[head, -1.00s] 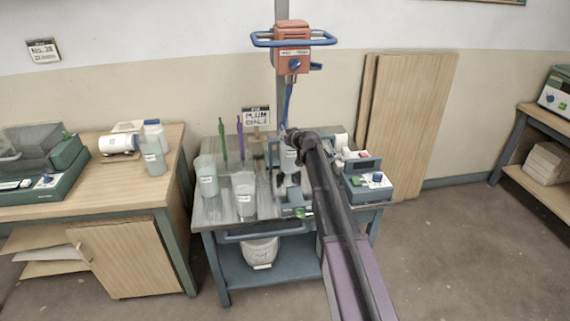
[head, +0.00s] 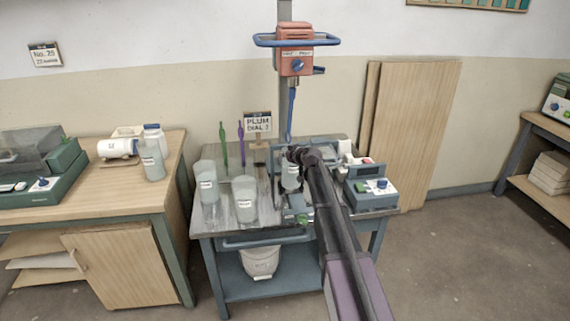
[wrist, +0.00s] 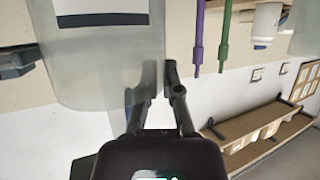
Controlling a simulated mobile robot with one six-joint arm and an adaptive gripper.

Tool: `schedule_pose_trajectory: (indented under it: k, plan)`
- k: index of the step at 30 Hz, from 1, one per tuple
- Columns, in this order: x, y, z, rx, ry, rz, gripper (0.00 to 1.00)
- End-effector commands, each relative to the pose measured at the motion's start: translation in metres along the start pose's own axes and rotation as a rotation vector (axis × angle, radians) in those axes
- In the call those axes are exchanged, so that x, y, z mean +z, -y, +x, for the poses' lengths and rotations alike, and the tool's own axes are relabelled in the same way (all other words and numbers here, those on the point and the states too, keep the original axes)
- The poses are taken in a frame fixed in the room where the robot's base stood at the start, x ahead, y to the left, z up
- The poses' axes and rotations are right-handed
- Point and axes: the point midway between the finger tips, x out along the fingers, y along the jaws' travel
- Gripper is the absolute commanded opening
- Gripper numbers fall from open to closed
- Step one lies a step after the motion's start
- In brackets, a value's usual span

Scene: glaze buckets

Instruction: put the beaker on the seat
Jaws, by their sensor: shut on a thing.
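The beaker (head: 290,178) is translucent with a pale label, at the middle of the grey worktable in the head view. It fills the upper left of the wrist view (wrist: 100,65), its label near the top edge. My gripper (wrist: 161,75) is shut on the beaker's wall, one finger showing through it and the other outside. In the head view my gripper (head: 298,158) is at the beaker's top, partly hidden by my arm. I cannot clearly make out the seat; my arm and the beaker cover part of the tabletop. I cannot tell whether the beaker's base touches anything.
Two similar beakers (head: 207,184) (head: 244,199) stand at the table's left. Green (head: 223,145) and purple (head: 241,147) sticks and a PLUM sign (head: 257,122) stand behind. An orange mixer head (head: 296,60) hangs above. A control box (head: 370,188) stands right. A bucket (head: 260,261) sits below.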

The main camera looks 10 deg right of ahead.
Motion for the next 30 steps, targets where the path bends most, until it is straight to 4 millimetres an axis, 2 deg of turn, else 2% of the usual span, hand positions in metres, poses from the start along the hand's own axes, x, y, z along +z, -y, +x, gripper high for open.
schedule_pose_trajectory:
  k: [8, 21, 30]
  plan:
    - [0.005, -0.001, 0.002, 0.002, -0.002, 0.000, 0.00]
    - [0.032, -0.001, 0.013, 0.003, -0.002, 0.001, 0.00]
    - [0.035, -0.002, 0.013, 0.003, -0.001, 0.001, 0.00]
